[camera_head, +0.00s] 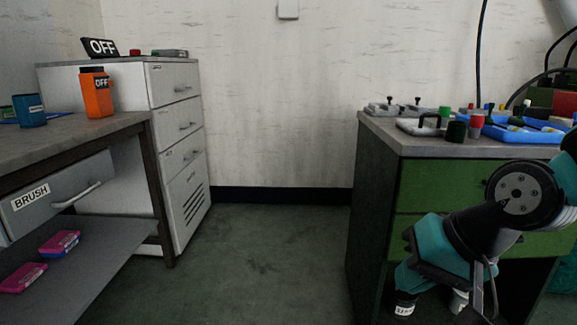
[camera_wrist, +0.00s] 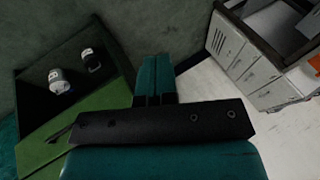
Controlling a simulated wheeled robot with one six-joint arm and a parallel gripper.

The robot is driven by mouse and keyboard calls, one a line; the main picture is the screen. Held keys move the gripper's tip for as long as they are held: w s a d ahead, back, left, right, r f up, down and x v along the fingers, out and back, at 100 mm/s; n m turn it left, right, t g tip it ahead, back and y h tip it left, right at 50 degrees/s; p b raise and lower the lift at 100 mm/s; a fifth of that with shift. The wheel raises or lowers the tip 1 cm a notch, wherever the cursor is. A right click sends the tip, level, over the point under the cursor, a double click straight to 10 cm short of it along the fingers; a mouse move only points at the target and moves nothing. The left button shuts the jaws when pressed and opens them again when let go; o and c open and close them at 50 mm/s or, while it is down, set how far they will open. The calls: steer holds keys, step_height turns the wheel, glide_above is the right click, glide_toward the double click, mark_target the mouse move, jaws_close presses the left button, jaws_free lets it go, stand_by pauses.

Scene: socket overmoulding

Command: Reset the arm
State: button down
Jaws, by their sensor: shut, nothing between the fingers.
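My gripper (camera_wrist: 155,72) shows in the wrist view with its two teal fingers closed together and nothing between them. The dark wrist bar crosses in front of the camera below the fingers. In the head view my arm is folded at the right, in front of the green workbench (camera_head: 372,215). My wrist hangs low there, beside the bench's open lower shelf, apart from the things on the bench top. The fingertips are hard to make out in that view.
A blue tray (camera_head: 540,136) with several small parts lies on top. A white drawer cabinet (camera_head: 178,125) and grey table (camera_head: 60,137) stand left. The middle floor is clear.

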steer(key=s+a+r+n+g, duration=0.2)
steer(key=s+n+g, duration=0.2)
steer(key=s+n, duration=0.65)
step_height(320, 180, up, 38)
steer(key=s+m+p, duration=0.1)
steer(key=m+p, duration=0.1)
steer(key=p, duration=3.5)
steer(key=shift+f+h+p, duration=0.15)
steer(key=shift+h+p, duration=0.25)
steer(key=shift+a, duration=0.1)
